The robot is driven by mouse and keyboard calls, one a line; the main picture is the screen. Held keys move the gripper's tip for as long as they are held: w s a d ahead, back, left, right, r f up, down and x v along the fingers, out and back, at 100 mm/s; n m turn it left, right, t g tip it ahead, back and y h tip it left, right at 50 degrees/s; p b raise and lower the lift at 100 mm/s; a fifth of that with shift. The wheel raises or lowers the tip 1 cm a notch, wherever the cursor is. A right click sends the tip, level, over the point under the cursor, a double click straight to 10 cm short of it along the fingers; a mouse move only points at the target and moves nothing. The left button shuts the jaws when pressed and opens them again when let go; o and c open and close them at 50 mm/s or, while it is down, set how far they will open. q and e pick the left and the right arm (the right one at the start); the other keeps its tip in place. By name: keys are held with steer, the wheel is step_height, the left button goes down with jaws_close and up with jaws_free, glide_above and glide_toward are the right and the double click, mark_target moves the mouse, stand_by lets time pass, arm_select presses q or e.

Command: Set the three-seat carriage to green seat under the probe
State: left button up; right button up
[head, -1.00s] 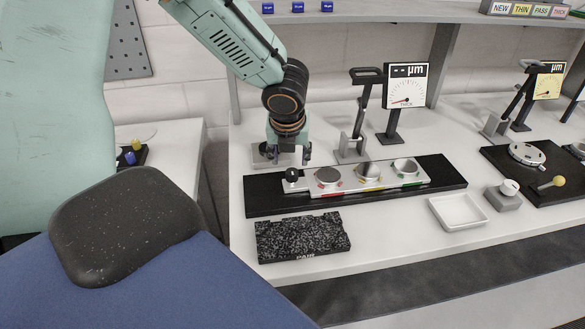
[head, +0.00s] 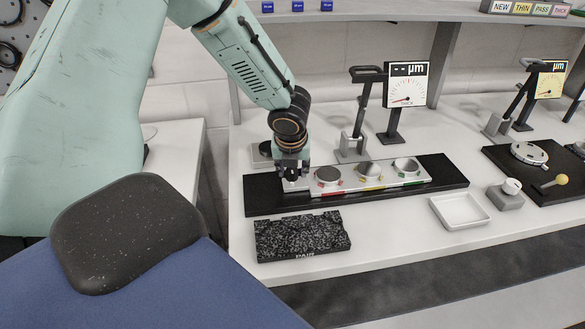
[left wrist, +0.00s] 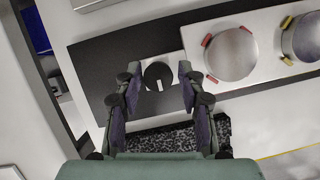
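The three-seat carriage (head: 310,188) lies on a black rail base (head: 450,180). From left to right its round seats carry red (head: 328,176), yellow (head: 369,169) and green (head: 406,165) marks. The gauge stand (head: 361,115) rises behind the carriage, nearest the yellow seat; its probe tip cannot be made out. My left gripper (head: 293,172) is down at the carriage's left end. In the left wrist view, its open fingers (left wrist: 160,80) stand either side of the black knob (left wrist: 158,76), with gaps showing. The gripper mostly hides the knob in the head view. My right gripper is out of view.
A speckled black block (head: 300,236) lies in front of the rail base. A white tray (head: 460,211) and a small grey block with a white knob (head: 506,193) stand to the right. The µm dial (head: 407,90) stands behind. A second gauge station (head: 535,160) is further right.

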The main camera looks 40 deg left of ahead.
arm_select(q)
steer(key=shift+s+a, duration=0.1)
steer(key=shift+a, duration=0.05)
steer(key=c, duration=0.6)
jaws_close()
